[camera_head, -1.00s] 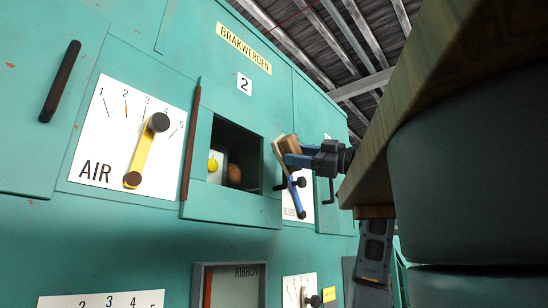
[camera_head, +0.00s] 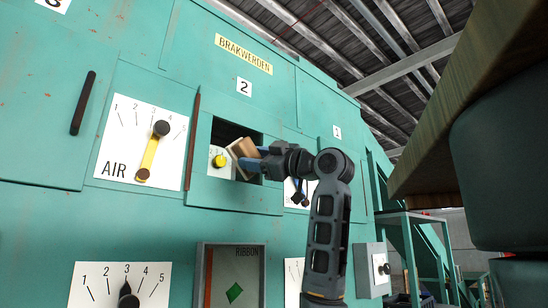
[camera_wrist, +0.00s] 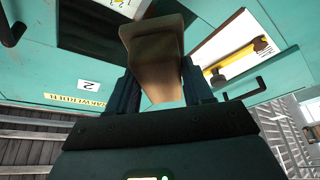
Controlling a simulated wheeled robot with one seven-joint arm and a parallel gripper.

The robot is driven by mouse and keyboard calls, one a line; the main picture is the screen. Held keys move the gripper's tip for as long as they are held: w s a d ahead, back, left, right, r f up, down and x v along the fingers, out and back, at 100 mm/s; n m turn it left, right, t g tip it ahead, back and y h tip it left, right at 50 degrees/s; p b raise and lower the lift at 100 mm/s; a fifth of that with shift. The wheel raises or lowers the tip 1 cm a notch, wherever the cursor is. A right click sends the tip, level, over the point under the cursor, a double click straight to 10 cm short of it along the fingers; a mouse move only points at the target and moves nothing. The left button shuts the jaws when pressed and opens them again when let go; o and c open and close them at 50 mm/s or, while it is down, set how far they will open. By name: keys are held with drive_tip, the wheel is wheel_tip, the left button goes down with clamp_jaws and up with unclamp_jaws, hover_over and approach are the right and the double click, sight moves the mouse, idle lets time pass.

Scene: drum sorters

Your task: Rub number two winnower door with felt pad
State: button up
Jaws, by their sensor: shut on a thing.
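My gripper (camera_head: 256,160) is shut on a tan and brown block (camera_head: 241,150), which I take for the felt pad. The block is tilted and also fills the middle of the wrist view (camera_wrist: 155,62), between the two fingers. The gripper holds it in front of the dark square opening (camera_head: 228,130) below the number 2 label (camera_head: 244,86) on the teal machine. A teal panel (camera_head: 225,196) runs below the opening. I cannot tell which panel is the door, or whether the block touches anything. The gripper and block hide the opening's right part.
A white plate with a yellow knob (camera_head: 219,161) shows at the opening. Left of it are a red-brown bar (camera_head: 192,140) and the AIR plate with a yellow lever (camera_head: 151,152). A RIBBON box (camera_head: 231,278) is below. A wooden-edged tabletop (camera_head: 430,150) overhangs at right.

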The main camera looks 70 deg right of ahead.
drive_tip(key=shift+w+d+p, duration=0.15)
drive_tip(key=shift+w+d, duration=0.35)
drive_tip(key=shift+w, duration=0.3)
drive_tip(key=shift+w+d+p, duration=0.2)
drive_tip(key=shift+w+d, duration=0.25)
drive_tip(key=shift+w, duration=0.4)
drive_tip(key=shift+w+d+p, duration=0.15)
drive_tip(key=shift+w+d, duration=0.35)
drive_tip(key=shift+w, duration=0.3)
drive_tip(key=shift+w+d+p, duration=0.3)
drive_tip(key=shift+w+d, duration=0.25)
drive_tip(key=shift+w, duration=0.3)
drive_tip(key=s+d, duration=0.2)
drive_tip(key=d, duration=0.1)
drive_tip(key=shift+d, duration=0.2)
drive_tip(key=shift+w+a+f, duration=0.1)
drive_tip(key=shift+w+a, duration=0.55)
drive_tip(key=shift+a, duration=0.2)
drive_tip(key=shift+w+a, duration=0.65)
drive_tip(key=shift+a, duration=0.2)
drive_tip(key=shift+s+a, duration=0.1)
